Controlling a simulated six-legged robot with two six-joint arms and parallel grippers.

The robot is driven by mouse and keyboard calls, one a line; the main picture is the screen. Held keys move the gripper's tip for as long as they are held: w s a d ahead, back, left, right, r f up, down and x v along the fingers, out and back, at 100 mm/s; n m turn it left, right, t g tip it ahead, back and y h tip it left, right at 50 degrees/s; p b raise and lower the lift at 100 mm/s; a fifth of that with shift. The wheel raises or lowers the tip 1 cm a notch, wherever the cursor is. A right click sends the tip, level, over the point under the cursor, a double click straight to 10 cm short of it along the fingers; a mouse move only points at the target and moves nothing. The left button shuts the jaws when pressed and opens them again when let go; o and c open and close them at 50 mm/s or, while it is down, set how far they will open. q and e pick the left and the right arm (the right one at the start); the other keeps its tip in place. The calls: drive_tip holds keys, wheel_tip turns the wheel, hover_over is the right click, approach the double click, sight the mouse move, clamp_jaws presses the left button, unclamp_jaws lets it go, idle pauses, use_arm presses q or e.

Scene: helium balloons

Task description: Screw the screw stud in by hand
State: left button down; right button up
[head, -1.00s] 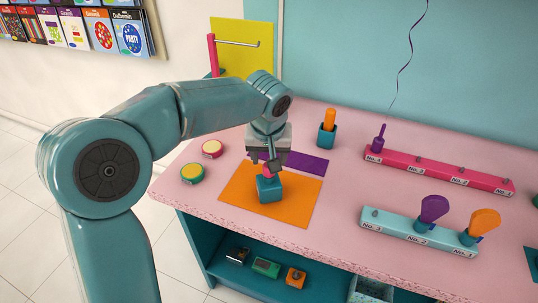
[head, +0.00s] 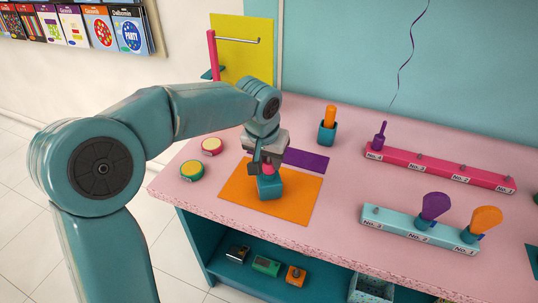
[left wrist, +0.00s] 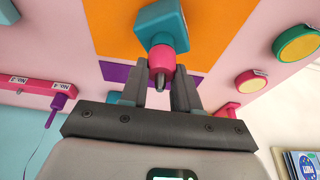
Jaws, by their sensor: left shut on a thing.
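A teal block (head: 269,187) stands on the orange mat (head: 295,200). A pink round piece sits on top of the block; it shows best in the left wrist view (left wrist: 161,62). A dark metal stud (left wrist: 160,80) points up from the pink piece toward my palm. My left gripper (head: 265,165) comes down from above over the block. Its two fingers (left wrist: 160,75) lie on either side of the stud and pink piece and are shut on it. The exact contact is partly hidden by the fingers. My right gripper is not in view.
A purple mat (head: 307,160) lies behind the orange one. Two round tins (head: 211,146) are to the left. A teal cup (head: 327,133) stands behind. A pink rack (head: 440,172) and a light blue rack (head: 410,227) with paddles stand right. Shelf items lie below the table.

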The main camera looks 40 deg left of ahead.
use_arm(q)
drive_tip(key=shift+r+m+h+p, duration=0.2)
drive_tip(key=shift+m+h+p, duration=0.15)
drive_tip(key=shift+m, duration=0.55)
drive_tip(key=shift+f+m, duration=0.2)
drive_tip(key=shift+m, duration=0.1)
drive_tip(key=shift+r+m+h+p, duration=0.1)
drive_tip(key=shift+m+h+p, duration=0.35)
drive_tip(key=shift+m, duration=1.35)
unclamp_jaws()
drive_tip(key=shift+p, duration=0.3)
drive_tip(key=p+v, duration=0.5)
drive_tip(key=v, duration=0.3)
drive_tip(key=shift+r+p, duration=0.3)
drive_tip(key=shift+r, duration=0.05)
